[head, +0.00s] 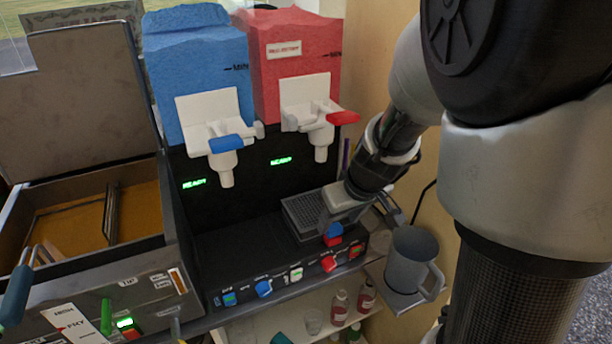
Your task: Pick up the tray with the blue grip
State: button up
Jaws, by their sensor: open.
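A dark grey gridded tray (303,217) lies in the black bay of the drinks dispenser, below the red tank's tap. A small blue grip (333,230) shows at its front right, just above a small red piece (334,240). I cannot tell for sure how the blue grip joins the tray. My gripper (334,218) reaches in from the right, pointing down at the blue grip. It is open. The fingers overlap the tray's right side in the picture and partly hide it. Whether they touch the grip is unclear.
The dispenser has a blue tank (196,75) and a red tank (297,60), with taps above the bay. A grey mug (412,262) stands at right, close to my arm. An open-lidded fryer (100,215) is at left. Bottles (340,305) stand on a shelf below.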

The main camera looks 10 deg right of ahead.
aim_at(335, 229)
jog(key=b+x, duration=0.1)
jog(key=x, duration=0.3)
jog(key=shift+d+f, duration=0.15)
jog(key=shift+f, duration=0.1)
jog(key=c, duration=1.3)
jog(key=shift+o, duration=0.2)
jog(key=shift+r, duration=0.15)
